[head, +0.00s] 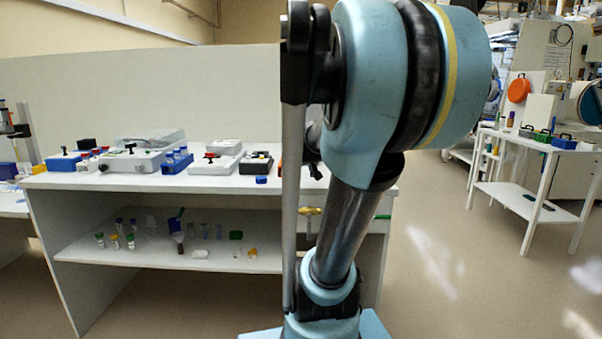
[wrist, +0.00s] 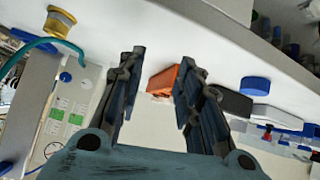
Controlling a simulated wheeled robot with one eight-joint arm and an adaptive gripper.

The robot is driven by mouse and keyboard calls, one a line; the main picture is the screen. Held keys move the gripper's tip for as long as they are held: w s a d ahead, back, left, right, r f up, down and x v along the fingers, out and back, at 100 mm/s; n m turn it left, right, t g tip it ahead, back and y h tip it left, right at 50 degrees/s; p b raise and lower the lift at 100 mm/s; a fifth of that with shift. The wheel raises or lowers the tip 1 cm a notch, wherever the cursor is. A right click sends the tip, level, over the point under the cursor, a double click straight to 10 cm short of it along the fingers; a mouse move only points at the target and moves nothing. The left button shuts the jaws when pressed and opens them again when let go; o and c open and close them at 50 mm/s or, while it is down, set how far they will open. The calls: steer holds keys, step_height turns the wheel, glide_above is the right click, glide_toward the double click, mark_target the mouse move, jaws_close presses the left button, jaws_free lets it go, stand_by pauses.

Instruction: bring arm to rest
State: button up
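My arm (head: 350,200) stands upright in the middle of the head view, with its large blue joint at the top right of centre. The end of the arm is mostly hidden behind it there. In the wrist view my gripper (wrist: 162,58) is open, with its two dark fingers well apart and nothing held between them. An orange block (wrist: 162,80) shows in the gap, partly hidden by the right finger; it appears to lie on the white bench top beyond the fingers.
A white two-level bench (head: 90,181) carries several instruments on top and small vials on its lower shelf. A white cart (head: 510,196) stands at right; floor (head: 440,270) between is clear.

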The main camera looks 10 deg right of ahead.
steer(key=s+a+f+g+y, duration=0.25)
steer(key=s+a+f, duration=0.45)
steer(key=s, duration=0.4)
steer(key=s+f+g, duration=0.5)
steer(key=s+f, duration=0.6)
steer(key=s, duration=0.4)
steer(key=shift+s+a+n, duration=0.2)
steer(key=shift+s+n, duration=0.05)
steer(key=shift+n, duration=0.15)
steer(key=shift+h, duration=0.25)
steer(key=shift+w+f, duration=0.2)
steer(key=shift+w, duration=0.3)
